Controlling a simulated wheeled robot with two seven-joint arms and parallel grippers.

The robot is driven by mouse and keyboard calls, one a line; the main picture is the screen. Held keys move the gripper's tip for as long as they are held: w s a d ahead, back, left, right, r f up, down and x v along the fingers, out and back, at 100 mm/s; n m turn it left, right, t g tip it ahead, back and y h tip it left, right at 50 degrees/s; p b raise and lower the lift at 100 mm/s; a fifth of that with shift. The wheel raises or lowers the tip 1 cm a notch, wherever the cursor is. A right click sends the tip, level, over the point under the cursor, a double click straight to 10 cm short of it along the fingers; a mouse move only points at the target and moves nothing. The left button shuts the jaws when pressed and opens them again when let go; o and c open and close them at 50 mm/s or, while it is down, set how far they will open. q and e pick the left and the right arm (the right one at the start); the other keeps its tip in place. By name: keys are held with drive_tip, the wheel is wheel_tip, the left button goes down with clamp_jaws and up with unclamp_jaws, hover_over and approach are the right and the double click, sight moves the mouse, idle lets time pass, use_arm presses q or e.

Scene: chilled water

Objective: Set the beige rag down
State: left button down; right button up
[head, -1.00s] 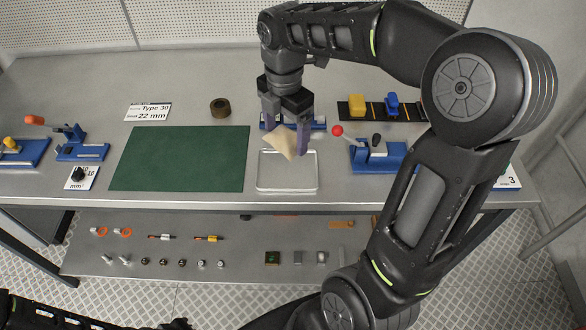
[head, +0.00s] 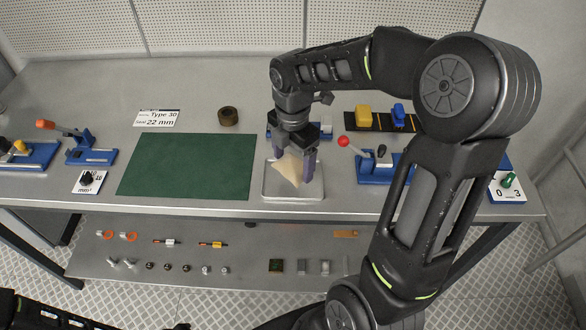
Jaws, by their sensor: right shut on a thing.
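The beige rag (head: 289,169) hangs between the fingers of my right gripper (head: 295,170), which is shut on it. The rag is over a shallow pale tray (head: 292,197) at the front of the bench. Its lower tip shows against the tray's inside; I cannot tell whether it touches the bottom. My left gripper is not clearly visible; only dark parts of my left arm show at the lower left edge.
A green mat (head: 187,167) lies left of the tray. A blue fixture with a red-knobbed lever (head: 372,168) stands close on the right. A brown ring (head: 228,116) and a sign (head: 157,118) are behind. A lower shelf (head: 130,247) holds several small parts.

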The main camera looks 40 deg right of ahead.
sight(293, 170)
drive_tip(key=shift+f, duration=1.9)
drive_tip(key=shift+f, duration=0.1)
drive_tip(key=o, duration=1.3)
wheel_tip(293, 170, up, 12)
drive_tip(key=shift+r, duration=0.15)
